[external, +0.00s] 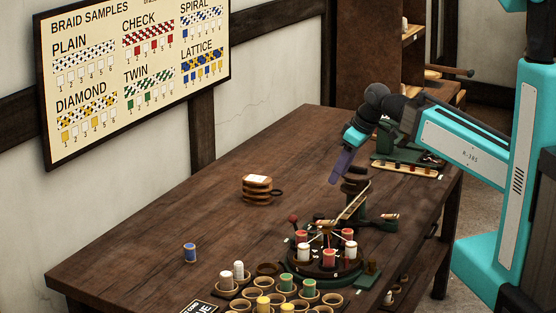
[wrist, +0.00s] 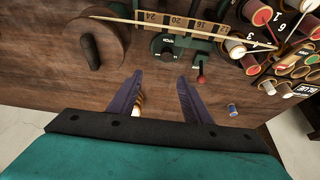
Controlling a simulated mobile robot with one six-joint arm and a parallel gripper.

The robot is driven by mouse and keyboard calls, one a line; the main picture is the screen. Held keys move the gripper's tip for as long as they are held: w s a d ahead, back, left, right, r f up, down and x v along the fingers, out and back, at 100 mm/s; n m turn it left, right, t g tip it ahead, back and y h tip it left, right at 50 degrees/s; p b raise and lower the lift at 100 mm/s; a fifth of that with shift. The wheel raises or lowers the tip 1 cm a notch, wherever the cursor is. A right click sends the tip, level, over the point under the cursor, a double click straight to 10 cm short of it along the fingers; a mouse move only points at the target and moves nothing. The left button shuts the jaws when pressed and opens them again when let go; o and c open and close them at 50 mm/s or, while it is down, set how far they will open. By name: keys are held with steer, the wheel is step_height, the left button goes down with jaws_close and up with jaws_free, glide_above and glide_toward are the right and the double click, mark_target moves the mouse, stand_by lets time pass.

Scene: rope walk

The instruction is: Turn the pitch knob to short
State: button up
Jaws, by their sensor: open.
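A small dark knob (wrist: 167,55) sits on a green housing with a tiny white label that I cannot read clearly. In the external view my gripper (external: 336,181) hangs above the table, beside the dark upright part of the braiding machine (external: 322,271). I cannot make out the knob there.
A red-tipped lever (wrist: 201,76) stands close right of the housing. Bobbins crowd the machine's disc. The table's far left is clear.

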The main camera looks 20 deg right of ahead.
mark_target(319, 215)
steer(key=shift+s+a+f, duration=0.1)
steer(key=shift+s+a, duration=0.25)
steer(key=shift+s, duration=0.35)
steer(key=shift+f, duration=0.2)
steer(key=shift+p+x, duration=1.4)
steer(key=shift+x, duration=5.35)
steer(key=shift+d, duration=0.1)
steer(key=c, duration=1.1)
steer(key=shift+o, duration=0.2)
